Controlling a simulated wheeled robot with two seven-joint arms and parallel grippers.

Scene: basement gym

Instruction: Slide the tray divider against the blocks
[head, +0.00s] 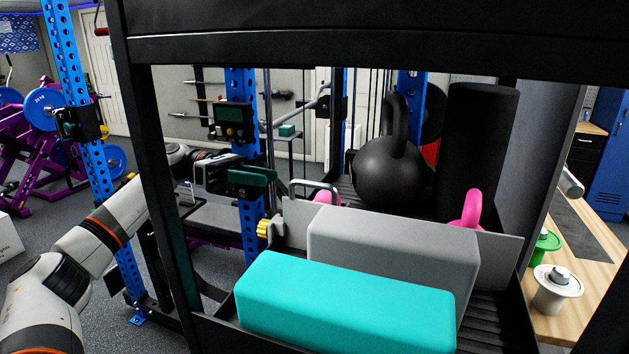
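The tray divider (497,248) is a pale grey upright plate across the tray, with a metal loop handle (318,186) and a yellow knob (264,229) at its left end. A grey block (390,250) stands in front of it, and a teal block (345,304) lies in front of the grey one. The grey block hides the divider's lower middle, so I cannot tell whether they touch. My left gripper (254,176), with dark green fingers, is outside the rack, left of the handle and apart from it. Its finger gap is unclear. My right gripper is not in view.
The black tray (488,322) sits inside a black rack frame (160,190), whose left post stands before my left arm. Behind the divider are a black kettlebell (390,170), a black roller (478,140) and pink kettlebells (470,210). A wooden bench (578,310) is right.

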